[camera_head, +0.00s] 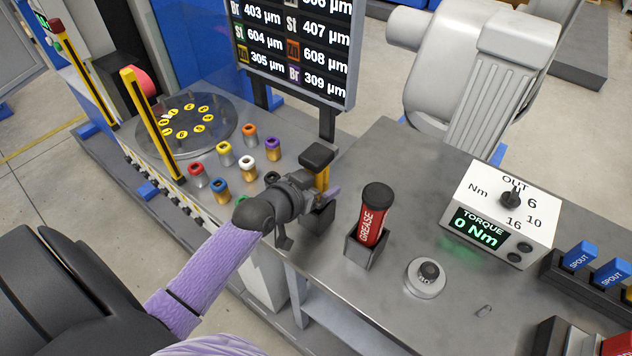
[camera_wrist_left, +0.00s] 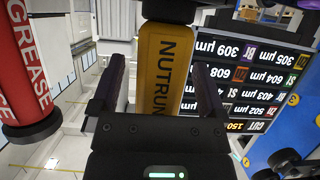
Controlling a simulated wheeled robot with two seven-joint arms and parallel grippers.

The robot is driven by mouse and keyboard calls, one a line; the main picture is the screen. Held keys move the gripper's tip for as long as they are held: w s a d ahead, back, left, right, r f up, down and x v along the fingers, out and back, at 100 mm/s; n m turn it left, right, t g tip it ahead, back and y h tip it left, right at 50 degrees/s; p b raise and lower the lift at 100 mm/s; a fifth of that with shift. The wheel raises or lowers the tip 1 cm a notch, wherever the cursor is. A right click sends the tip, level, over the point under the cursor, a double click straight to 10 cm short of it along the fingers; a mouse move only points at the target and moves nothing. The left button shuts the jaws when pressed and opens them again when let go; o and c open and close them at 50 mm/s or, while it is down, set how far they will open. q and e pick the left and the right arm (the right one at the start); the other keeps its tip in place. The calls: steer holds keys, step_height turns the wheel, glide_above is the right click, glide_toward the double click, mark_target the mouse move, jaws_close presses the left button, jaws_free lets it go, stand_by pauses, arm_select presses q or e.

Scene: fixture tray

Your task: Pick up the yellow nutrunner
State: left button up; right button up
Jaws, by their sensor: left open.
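The yellow nutrunner (camera_head: 322,179) has a black top and stands upright in a dark holder at the left front edge of the grey bench. My left gripper (camera_head: 317,192) reaches it from the left and partly hides it in the head view. In the left wrist view the nutrunner (camera_wrist_left: 166,65), with part of its lettering showing, lies between the two spread fingers of the left gripper (camera_wrist_left: 160,88). The jaws are open, with a visible gap on the right side. My right gripper is in neither view.
A red grease tube (camera_head: 372,220) stands in a holder just right of the nutrunner. A torque box (camera_head: 500,215), a round knob (camera_head: 427,278) and blue spout pieces (camera_head: 580,256) sit further right. Several coloured sockets (camera_head: 225,152) and a display (camera_head: 295,45) are behind left.

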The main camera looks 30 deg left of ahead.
arm_select(q)
jaws_close()
steer(key=shift+r, duration=0.15)
